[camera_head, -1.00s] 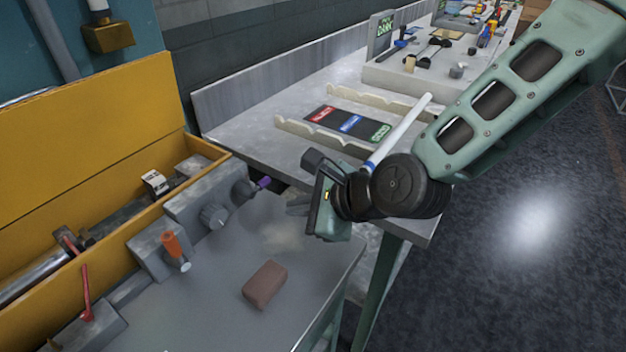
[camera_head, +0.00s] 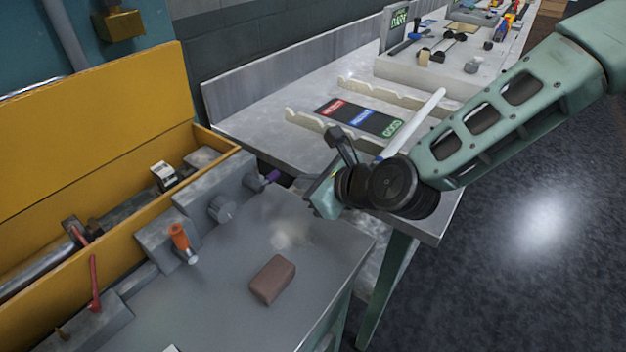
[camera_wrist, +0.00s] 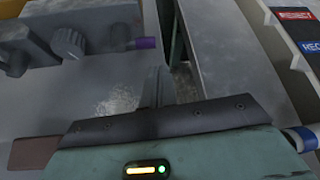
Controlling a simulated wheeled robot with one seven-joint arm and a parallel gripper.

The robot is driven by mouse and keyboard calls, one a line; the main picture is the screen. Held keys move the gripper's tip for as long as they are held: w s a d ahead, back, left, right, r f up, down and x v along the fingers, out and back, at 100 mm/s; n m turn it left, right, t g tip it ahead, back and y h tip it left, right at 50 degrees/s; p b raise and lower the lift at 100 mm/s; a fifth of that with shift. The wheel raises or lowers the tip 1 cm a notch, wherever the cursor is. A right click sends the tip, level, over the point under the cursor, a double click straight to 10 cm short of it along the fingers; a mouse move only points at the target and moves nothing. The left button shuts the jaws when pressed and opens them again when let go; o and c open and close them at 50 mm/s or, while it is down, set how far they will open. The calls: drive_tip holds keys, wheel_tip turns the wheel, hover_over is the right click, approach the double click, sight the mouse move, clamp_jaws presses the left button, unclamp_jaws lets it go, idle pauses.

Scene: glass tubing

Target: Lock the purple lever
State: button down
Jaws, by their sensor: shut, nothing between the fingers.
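The purple lever (camera_head: 271,177) sticks out to the right from the grey block (camera_head: 232,190) at the back of the grey bench. In the wrist view the purple lever (camera_wrist: 146,43) is at upper centre, pointing right. My gripper (camera_wrist: 158,82) is shut and empty, its fingers beyond the dark bar, a little nearer than the lever and apart from it. In the head view my gripper is to the right of the lever, over the gap between the benches, and its fingertips are mostly hidden.
A grey knob (camera_head: 221,209) and an orange lever (camera_head: 181,240) stand left of the purple lever. A brown block (camera_head: 272,279) lies on the bench. A glass tube (camera_head: 412,122) with a blue band rests on pale racks (camera_head: 400,97) on the right table. A yellow box (camera_head: 95,140) is behind.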

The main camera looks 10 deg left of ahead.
drive_tip(key=shift+x, duration=3)
drive_tip(key=shift+w, duration=0.1)
drive_tip(key=shift+r, duration=0.2)
